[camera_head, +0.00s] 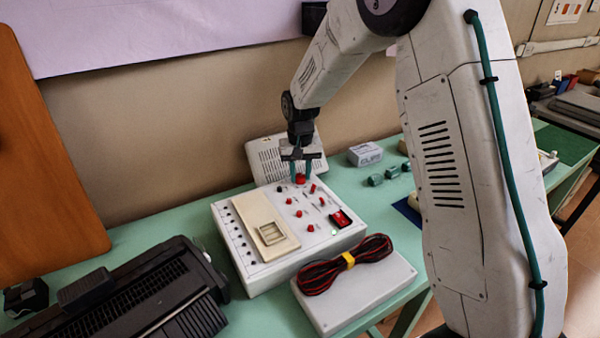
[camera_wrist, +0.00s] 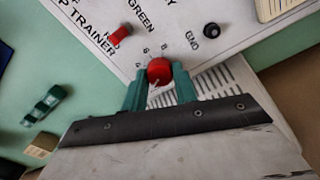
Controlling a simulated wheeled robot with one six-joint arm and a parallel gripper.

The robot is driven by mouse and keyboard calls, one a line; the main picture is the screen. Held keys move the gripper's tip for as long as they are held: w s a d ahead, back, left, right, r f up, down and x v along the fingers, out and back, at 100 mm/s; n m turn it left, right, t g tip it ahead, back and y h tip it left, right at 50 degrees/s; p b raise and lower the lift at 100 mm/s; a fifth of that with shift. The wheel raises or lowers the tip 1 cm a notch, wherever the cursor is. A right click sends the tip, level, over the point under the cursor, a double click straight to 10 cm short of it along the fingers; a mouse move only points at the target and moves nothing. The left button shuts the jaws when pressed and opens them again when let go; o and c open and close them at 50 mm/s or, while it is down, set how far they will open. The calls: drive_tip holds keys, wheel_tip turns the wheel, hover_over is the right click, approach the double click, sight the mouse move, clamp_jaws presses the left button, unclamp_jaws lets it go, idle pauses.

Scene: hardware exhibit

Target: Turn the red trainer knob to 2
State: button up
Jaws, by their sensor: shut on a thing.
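The white trainer box (camera_head: 290,262) stands on the green table, with several red and black knobs and switches on its sloped top. The red trainer knob (camera_head: 300,179) is at the far edge of the panel. In the wrist view the red knob (camera_wrist: 159,71) has a pale pointer line, with small printed marks around its panel side. My gripper (camera_head: 300,174) points down over it. Its green fingers (camera_wrist: 160,86) stand on both sides of the knob and are shut on it. The number at the pointer cannot be read.
A red switch (camera_wrist: 120,34) and a black GND terminal (camera_wrist: 211,30) sit near the knob. A vented white lid (camera_head: 275,157) rises behind the box. A red-black cable coil (camera_head: 345,264) lies on a grey case in front. A dark machine (camera_head: 130,295) stands at left.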

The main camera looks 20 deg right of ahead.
sight(300, 176)
drive_tip(key=shift+m, duration=2.3)
drive_tip(key=o, duration=1)
drive_tip(key=shift+c, duration=0.2)
drive_tip(key=shift+r, duration=0.1)
wheel_tip(300, 176, up, 8)
drive_tip(key=shift+f, duration=0.15)
